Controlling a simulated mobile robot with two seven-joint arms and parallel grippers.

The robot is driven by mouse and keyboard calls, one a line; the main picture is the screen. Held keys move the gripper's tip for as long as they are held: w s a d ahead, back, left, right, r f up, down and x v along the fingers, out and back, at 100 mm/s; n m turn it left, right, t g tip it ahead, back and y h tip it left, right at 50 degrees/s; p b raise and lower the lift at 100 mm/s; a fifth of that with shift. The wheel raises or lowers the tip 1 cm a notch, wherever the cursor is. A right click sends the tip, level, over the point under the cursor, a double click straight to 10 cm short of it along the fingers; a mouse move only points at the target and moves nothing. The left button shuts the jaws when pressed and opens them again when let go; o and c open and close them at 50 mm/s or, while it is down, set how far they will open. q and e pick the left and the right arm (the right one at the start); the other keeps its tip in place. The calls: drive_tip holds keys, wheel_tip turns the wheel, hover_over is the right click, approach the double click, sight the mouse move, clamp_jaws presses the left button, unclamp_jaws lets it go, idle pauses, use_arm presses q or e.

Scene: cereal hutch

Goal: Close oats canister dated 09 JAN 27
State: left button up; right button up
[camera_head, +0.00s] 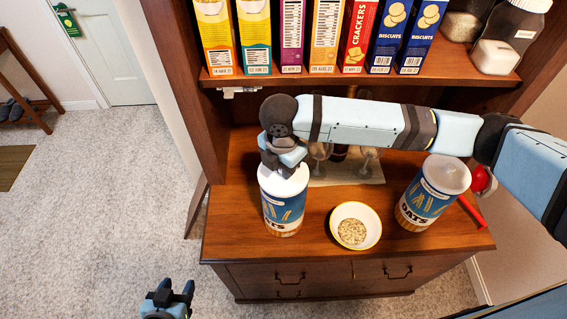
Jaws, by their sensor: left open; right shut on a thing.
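Two blue oats canisters stand on the wooden counter. The left oats canister (283,212) is upright, with a white lid (284,185) at its top. The right oats canister (425,202) appears tilted in the view and has a pale, translucent-looking top. I cannot read a date on either. My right gripper (282,166) reaches across from the right and is shut on the white lid at the left canister's top; the arm partly hides the grip. I cannot tell whether the lid is fully seated. My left gripper (168,292) is open and empty, low and left of the counter.
A bowl of oats (356,210) sits between the canisters. A red object (483,181) lies beside the right canister. Glasses stand on a cloth (345,173) behind. Cereal and cracker boxes (300,38) and jars (508,38) line the shelf above. Open floor lies left.

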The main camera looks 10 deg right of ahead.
drive_tip(key=shift+p, duration=0.45)
idle(0.5)
drive_tip(key=shift+p, duration=0.6)
drive_tip(key=shift+f+p, duration=0.3)
drive_tip(key=shift+f, duration=0.1)
idle(1.1)
drive_tip(key=shift+f+p, duration=0.1)
drive_tip(key=shift+p, duration=0.85)
idle(1.0)
drive_tip(key=o, duration=1.3)
